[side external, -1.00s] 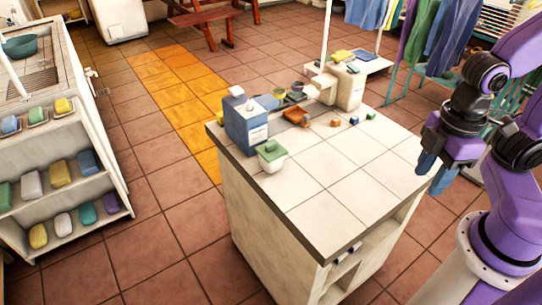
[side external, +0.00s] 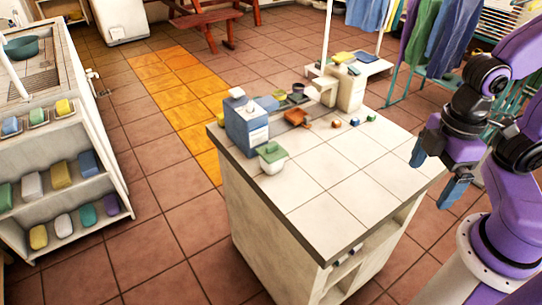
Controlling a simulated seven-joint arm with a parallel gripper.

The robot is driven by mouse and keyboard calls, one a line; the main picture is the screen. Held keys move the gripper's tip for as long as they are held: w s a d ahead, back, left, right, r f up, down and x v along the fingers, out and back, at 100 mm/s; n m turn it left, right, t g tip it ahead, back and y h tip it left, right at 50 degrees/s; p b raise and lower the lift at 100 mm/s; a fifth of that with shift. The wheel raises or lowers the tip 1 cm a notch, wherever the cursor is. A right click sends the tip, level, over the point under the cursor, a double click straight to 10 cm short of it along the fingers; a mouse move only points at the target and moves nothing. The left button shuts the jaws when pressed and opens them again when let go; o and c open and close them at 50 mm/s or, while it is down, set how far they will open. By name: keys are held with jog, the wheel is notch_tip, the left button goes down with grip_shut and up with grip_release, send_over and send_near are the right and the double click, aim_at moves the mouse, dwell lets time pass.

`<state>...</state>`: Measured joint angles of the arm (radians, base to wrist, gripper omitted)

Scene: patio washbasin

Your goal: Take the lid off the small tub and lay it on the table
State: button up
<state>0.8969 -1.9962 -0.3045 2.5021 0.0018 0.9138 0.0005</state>
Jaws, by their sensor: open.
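The small tub (side external: 273,166) is white and stands near the left edge of the tiled table (side external: 325,185). Its green lid (side external: 271,151) sits on top, with a small raised knob. My gripper (side external: 433,172) is at the right, beside the table's right edge and far from the tub. Its blue fingers are spread apart with nothing between them.
A blue box-like container (side external: 246,125) stands right behind the tub. An orange dustpan-like item (side external: 296,118) and several small coloured blocks lie toward the back. A cream stand (side external: 349,90) is at the back edge. The table's front and middle are clear.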

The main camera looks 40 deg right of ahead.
jog(key=w+a+r+m, duration=0.1)
jog(key=w+a+m, duration=0.3)
jog(key=w+m, duration=0.15)
jog(key=w+a+r+m, duration=0.1)
jog(key=w+a+m, duration=0.25)
jog(key=w, duration=0.35)
jog(key=m, duration=2.2)
send_over(272, 145)
notch_tip(272, 145, down, 2)
jog(key=f, duration=1.2)
jog(key=shift+s, duration=0.2)
jog(key=shift+w+f, duration=0.2)
jog(key=shift+f, duration=2.6)
jog(key=c, duration=1)
